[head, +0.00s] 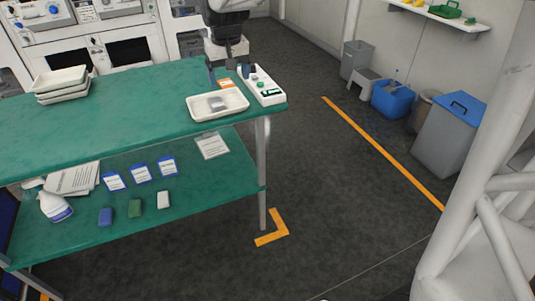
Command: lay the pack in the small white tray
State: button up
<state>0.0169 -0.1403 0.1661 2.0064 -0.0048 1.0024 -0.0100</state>
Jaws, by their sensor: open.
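The small white tray (236,108) stands on the right end of the green table top. A small greyish pack (217,103) lies flat inside it, within the rim. My gripper (230,64) hangs at the top of the view, pointing down, just beyond the tray. It is open and apart from the pack. I see it from the side, so the gap between its fingers is hidden.
A white holder (264,88) with dark and green items stands right of the tray. Stacked white trays (62,80) sit at the table's left. Packets, small blocks and a spray bottle (56,207) lie on the lower shelf (205,188). The table's middle is clear.

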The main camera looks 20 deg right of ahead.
jog(key=s+f, duration=0.2)
jog(key=s, duration=1.3)
jog(key=s+f+t, duration=0.1)
jog(key=s+f, duration=0.1)
jog(key=s, duration=1.4)
jog(key=shift+s+a+f, duration=0.25)
jog(key=shift+a+f, duration=0.05)
jog(key=shift+a, duration=0.05)
